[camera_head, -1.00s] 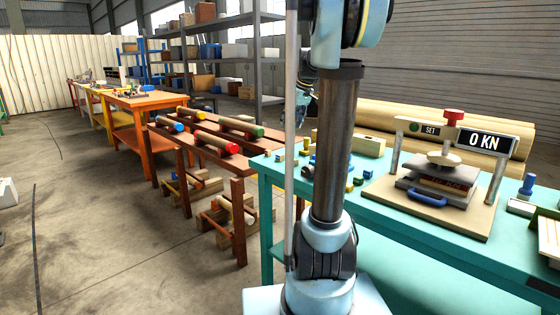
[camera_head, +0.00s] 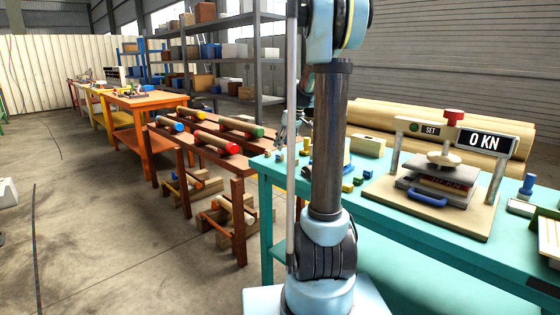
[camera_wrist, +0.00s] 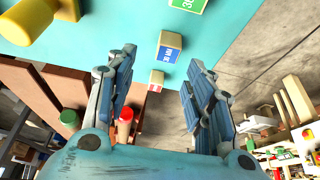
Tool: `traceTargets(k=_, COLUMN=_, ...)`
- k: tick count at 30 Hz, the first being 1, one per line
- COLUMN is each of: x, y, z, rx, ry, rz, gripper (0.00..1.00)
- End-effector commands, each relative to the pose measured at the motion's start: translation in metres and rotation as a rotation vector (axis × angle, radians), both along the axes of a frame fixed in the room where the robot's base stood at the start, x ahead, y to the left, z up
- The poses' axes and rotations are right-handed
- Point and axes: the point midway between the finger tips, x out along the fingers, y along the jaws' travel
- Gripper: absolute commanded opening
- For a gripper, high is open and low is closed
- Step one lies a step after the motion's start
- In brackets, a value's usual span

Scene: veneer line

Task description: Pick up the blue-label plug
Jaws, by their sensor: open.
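The blue-label plug (camera_wrist: 167,50) is a small pale wooden block with a blue label, standing on the teal table (camera_wrist: 125,25) in the wrist view. My gripper (camera_wrist: 160,70) is open, one finger on each side of the view, with the plug seen between and just beyond the fingertips. Neither finger visibly touches it. A smaller red-label plug (camera_wrist: 156,80) sits close by, nearer the table edge. A green-label plug (camera_wrist: 188,4) shows at the top edge. In the head view my gripper (camera_head: 284,140) hangs over the table's left end, partly behind my arm.
A yellow peg (camera_wrist: 32,20) lies near the plugs. On the table stand a press (camera_head: 440,180) with a 0 KN display and several small yellow, blue and green pieces. A brown rack (camera_head: 205,140) with coloured-end rollers stands just left of the table.

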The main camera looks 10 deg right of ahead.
Motion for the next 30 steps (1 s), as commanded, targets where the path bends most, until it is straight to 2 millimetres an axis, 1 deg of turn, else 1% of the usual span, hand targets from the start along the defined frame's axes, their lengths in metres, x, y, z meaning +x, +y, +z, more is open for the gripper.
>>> traceTargets(k=5, x=0.001, y=0.003, z=-0.008, rx=0.000, ry=0.000, rz=0.000, gripper=0.48)
traceTargets(k=8, x=0.002, y=0.006, z=-0.018, rx=0.001, ry=0.001, rz=0.000, gripper=0.48)
traceTargets(k=12, x=0.002, y=0.012, z=-0.038, rx=0.000, ry=0.000, rz=0.001, gripper=0.48)
traceTargets(k=16, x=0.007, y=0.014, z=-0.050, rx=0.000, ry=0.000, rz=0.001, gripper=0.48)
traceTargets(k=20, x=0.008, y=0.016, z=-0.055, rx=0.001, ry=0.001, rz=0.000, gripper=0.48)
traceTargets(k=26, x=0.008, y=0.016, z=-0.056, rx=0.001, ry=0.001, rz=0.000, gripper=0.48)
traceTargets(k=30, x=0.008, y=0.016, z=-0.055, rx=0.001, ry=0.001, rz=0.000, gripper=0.20)
